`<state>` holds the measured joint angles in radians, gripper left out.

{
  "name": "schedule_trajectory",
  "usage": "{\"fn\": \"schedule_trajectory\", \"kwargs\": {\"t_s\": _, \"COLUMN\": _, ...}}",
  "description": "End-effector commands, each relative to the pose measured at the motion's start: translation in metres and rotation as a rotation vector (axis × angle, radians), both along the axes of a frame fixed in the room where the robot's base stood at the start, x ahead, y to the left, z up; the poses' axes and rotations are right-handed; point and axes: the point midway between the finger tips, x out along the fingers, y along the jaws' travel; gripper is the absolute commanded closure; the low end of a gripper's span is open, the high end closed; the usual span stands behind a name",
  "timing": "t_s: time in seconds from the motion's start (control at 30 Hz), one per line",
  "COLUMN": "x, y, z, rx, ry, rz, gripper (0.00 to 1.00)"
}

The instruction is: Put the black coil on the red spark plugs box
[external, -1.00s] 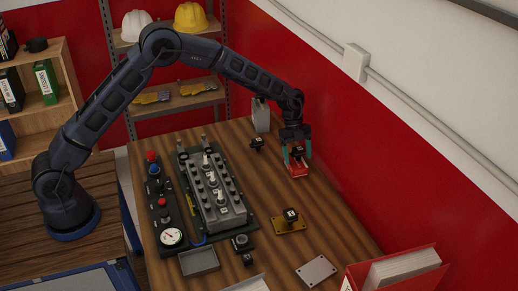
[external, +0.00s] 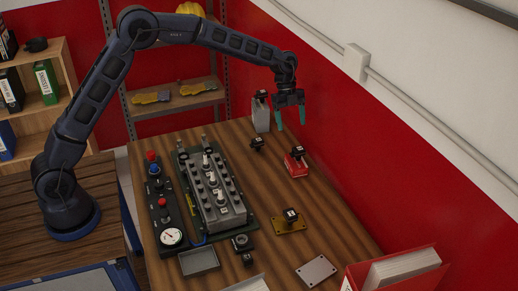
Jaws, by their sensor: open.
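The red spark plugs box (external: 294,168) lies on the wooden table near the red wall. A small black coil (external: 297,152) rests on top of the box. My gripper (external: 291,117) is open and empty, above the box and apart from the coil, with its teal fingers pointing down. Another similar black part (external: 257,143) sits on the table to the left of the box.
A grey canister (external: 261,117) stands behind the box with a black part on top. An engine block trainer (external: 212,190) fills the table's left side. A yellow plate (external: 289,226) with a black part lies in front, near a grey plate (external: 316,271).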

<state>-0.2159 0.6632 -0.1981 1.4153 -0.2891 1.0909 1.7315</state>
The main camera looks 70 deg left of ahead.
Motion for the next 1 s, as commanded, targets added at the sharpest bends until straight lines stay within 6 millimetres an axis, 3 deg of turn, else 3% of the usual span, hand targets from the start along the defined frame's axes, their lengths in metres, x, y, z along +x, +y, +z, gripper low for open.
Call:
{"fn": "schedule_trajectory", "kwargs": {"t_s": 0.2, "x": -0.049, "y": -0.009, "z": 0.06, "rx": 0.058, "ry": 0.016, "rz": 0.133, "gripper": 0.27}}
{"fn": "schedule_trajectory", "kwargs": {"t_s": 0.5, "x": -0.133, "y": -0.017, "z": 0.129, "rx": 0.124, "ry": 0.03, "rz": 0.358, "gripper": 0.27}}
{"fn": "schedule_trajectory", "kwargs": {"t_s": 0.7, "x": -0.194, "y": -0.019, "z": 0.165, "rx": 0.152, "ry": 0.028, "rz": 0.515, "gripper": 0.27}}
{"fn": "schedule_trajectory", "kwargs": {"t_s": 1.0, "x": -0.29, "y": -0.019, "z": 0.201, "rx": 0.168, "ry": 0.018, "rz": 0.756, "gripper": 0.27}}
